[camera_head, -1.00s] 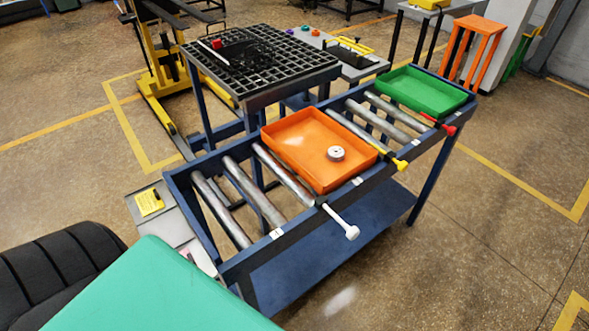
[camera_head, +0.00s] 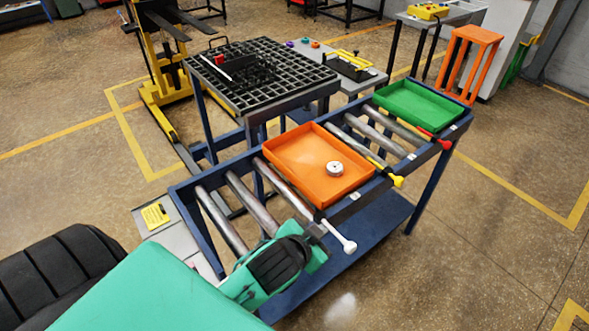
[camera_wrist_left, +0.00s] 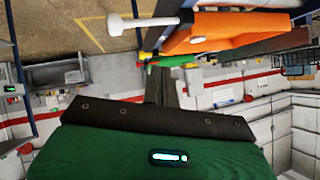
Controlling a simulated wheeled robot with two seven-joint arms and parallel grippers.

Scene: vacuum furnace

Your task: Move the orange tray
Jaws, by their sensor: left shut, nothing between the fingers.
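The orange tray (camera_head: 322,188) lies on the middle of the blue roller conveyor (camera_head: 290,240), with a small round metal piece (camera_head: 335,168) inside it. It also shows in the left wrist view (camera_wrist_left: 225,32), at the top. A white-knobbed lever (camera_head: 348,245) sticks out from the conveyor's near rail beside the tray's near corner. My left gripper (camera_head: 313,249) is shut and empty over the near end of the conveyor, left of that lever and apart from the tray. Its fingers (camera_wrist_left: 165,88) point toward the lever side in the wrist view. My right gripper is out of view.
A green tray (camera_head: 418,102) sits at the conveyor's far end. Yellow (camera_head: 397,181) and red (camera_head: 445,144) levers stick out from the near rail. A black grid-topped table (camera_head: 262,75) stands behind the conveyor.

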